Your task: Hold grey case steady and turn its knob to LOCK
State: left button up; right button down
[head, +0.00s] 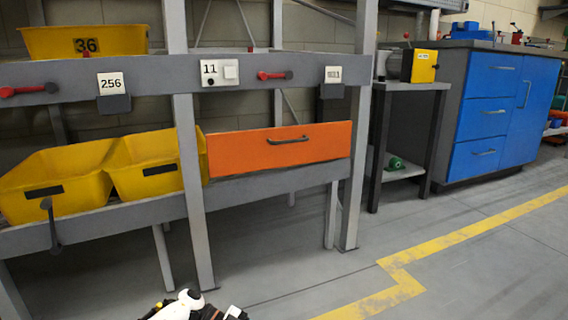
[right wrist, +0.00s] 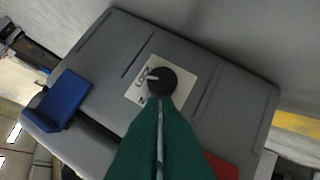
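The grey case (right wrist: 98,66) fills most of the right wrist view. Its round black knob (right wrist: 166,80) sits on a white label (right wrist: 136,95) on the case's face. The knob's white pointer mark is on its left side, towards the printed word LOCK. My right gripper (right wrist: 165,102) has green fingers lying together, their tips over the knob's lower edge. Whether they touch the knob I cannot tell. A blue piece (right wrist: 63,100) and a red piece (right wrist: 222,167) lie at the case's lower side. The case does not show in the head view, nor does my left gripper.
The head view shows a rack with yellow bins (head: 62,172) and an orange drawer (head: 240,152). A small table (head: 407,86) and a blue cabinet (head: 487,120) stand to the right. Open floor (head: 480,255) with a yellow line lies in front.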

jog(key=shift+d+f, duration=0.2)
jog(key=shift+d, duration=0.1)
jog(key=shift+a+r, duration=0.1)
jog(key=shift+r, duration=0.15)
jog(key=shift+s+a, duration=0.1)
jog(key=shift+s, duration=0.05)
jog(key=s, duration=0.1)
jog(key=s+a, duration=0.1)
jog(key=s, duration=0.1)
jog(key=s+a, duration=0.1)
jog(key=shift+s+r, duration=0.2)
jog(key=shift+r, duration=0.05)
jog(key=shift+s+a, duration=0.1)
jog(key=shift+s, duration=0.4)
jog(key=shift+s+a+f, duration=0.2)
jog(key=shift+s+a, duration=0.05)
jog(key=shift+a, duration=0.35)
jog(key=shift+w+d, duration=0.35)
jog(key=shift+w, duration=0.75)
jog(key=shift+w+d, duration=0.35)
jog(key=shift+w, duration=0.75)
jog(key=shift+w+d, duration=0.35)
jog(key=shift+w, duration=0.75)
